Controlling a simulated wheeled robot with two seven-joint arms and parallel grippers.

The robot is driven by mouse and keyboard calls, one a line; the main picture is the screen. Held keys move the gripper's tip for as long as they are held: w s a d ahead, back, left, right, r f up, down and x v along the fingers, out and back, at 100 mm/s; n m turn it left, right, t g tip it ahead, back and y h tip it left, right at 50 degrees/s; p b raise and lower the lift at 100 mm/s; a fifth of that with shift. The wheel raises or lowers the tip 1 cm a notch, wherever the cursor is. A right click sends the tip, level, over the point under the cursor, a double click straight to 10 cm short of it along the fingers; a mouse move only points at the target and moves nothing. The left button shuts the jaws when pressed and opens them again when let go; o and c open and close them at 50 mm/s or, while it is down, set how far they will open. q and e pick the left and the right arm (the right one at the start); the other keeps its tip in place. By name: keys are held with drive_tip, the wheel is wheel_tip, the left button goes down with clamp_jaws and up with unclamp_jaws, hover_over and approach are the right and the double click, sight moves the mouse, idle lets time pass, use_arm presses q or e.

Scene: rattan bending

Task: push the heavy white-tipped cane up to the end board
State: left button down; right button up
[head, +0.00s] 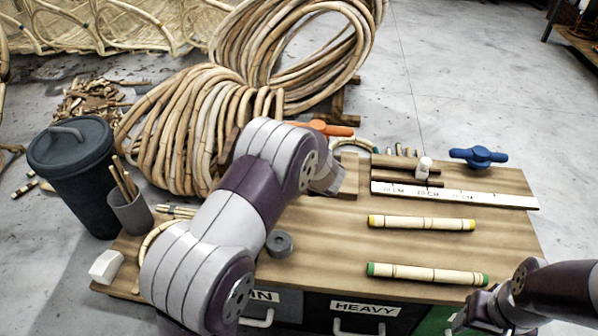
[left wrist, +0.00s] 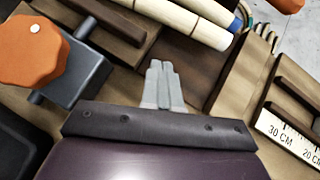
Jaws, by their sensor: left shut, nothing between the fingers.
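A small white piece (head: 423,168) shows between two dark rails (head: 392,161) behind the ruler. I cannot tell whether it is the tip of the white-tipped cane; no cane body shows clearly there. A wooden block (head: 349,176), likely the end board, stands at the left end of the rails. It also shows in the left wrist view (left wrist: 240,75). My left gripper (left wrist: 163,72) is shut and empty, left of that block; its fingers are mostly hidden by the arm in the head view. My right gripper (head: 472,314) is low at the right, its opening unclear.
A white ruler (head: 455,195) lies in front of the rails. A yellow-tipped cane (head: 421,223) and a green-tipped cane (head: 427,274) lie on the table. A blue knob (head: 478,156) is at the back right. An orange knob (left wrist: 38,48) sits on a grey clamp left of my fingers.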

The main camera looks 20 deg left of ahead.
use_arm(q)
drive_tip(key=p+v, duration=0.2)
drive_tip(key=v, duration=0.5)
drive_tip(key=shift+r+p, duration=0.3)
drive_tip(key=shift+p, duration=0.05)
drive_tip(key=shift+w+d, duration=0.1)
drive_tip(key=shift+w, duration=0.05)
